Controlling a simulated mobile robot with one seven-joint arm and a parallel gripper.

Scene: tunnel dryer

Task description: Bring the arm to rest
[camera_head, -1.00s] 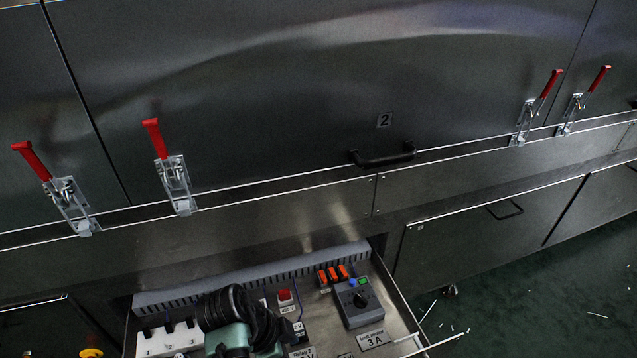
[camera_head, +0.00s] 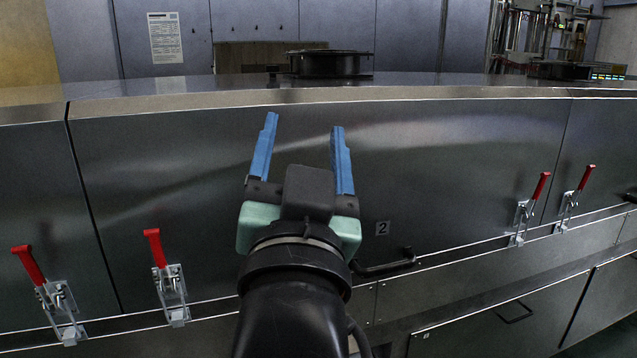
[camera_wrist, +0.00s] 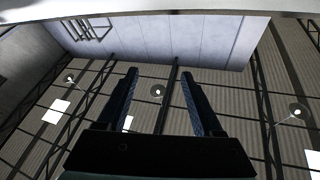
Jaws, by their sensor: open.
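My gripper (camera_head: 302,150) stands up in front of the dryer's steel panel in the head view. Its two blue fingers point upward, wide apart, with nothing between them. In the wrist view the fingers (camera_wrist: 157,95) show dark against the ceiling, also apart and empty. My gripper touches nothing that I can see.
The dryer panel marked 2 (camera_head: 220,170) fills the middle, with a black handle (camera_head: 385,265) low on it. Red-handled clamps stand at left (camera_head: 165,275) and right (camera_head: 530,208). A dark round fitting (camera_head: 330,64) sits on the dryer's top. Space above the gripper looks free.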

